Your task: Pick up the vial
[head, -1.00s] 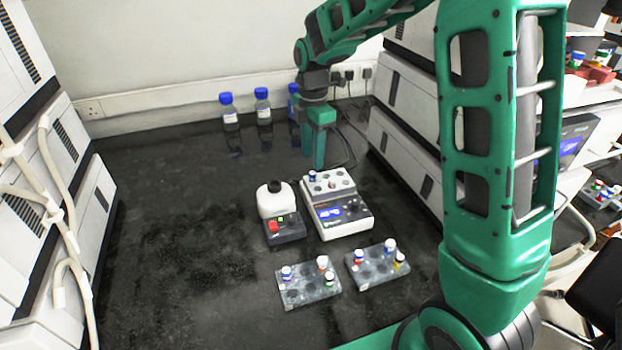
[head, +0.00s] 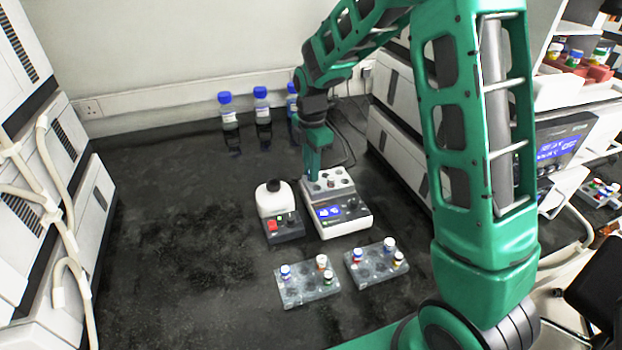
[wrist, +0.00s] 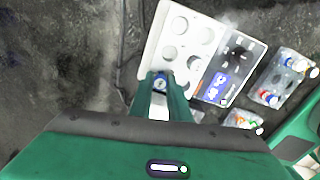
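The vial (wrist: 160,84) shows from above in the wrist view as a small round blue-and-white cap. It is at the corner of the white block of the lab device (head: 340,207). My gripper (wrist: 161,90) points down there, with one green finger on each side of the vial. The fingers look apart, and no clear grip on the vial shows. In the head view my gripper (head: 312,180) is over the left back part of the device and hides the vial.
A white bottle on a small dark device (head: 284,226) stands just left. Two grey racks with several vials, the left rack (head: 308,291) and right rack (head: 370,268), lie in front. Blue-capped bottles (head: 262,105) stand along the wall. The left of the bench is clear.

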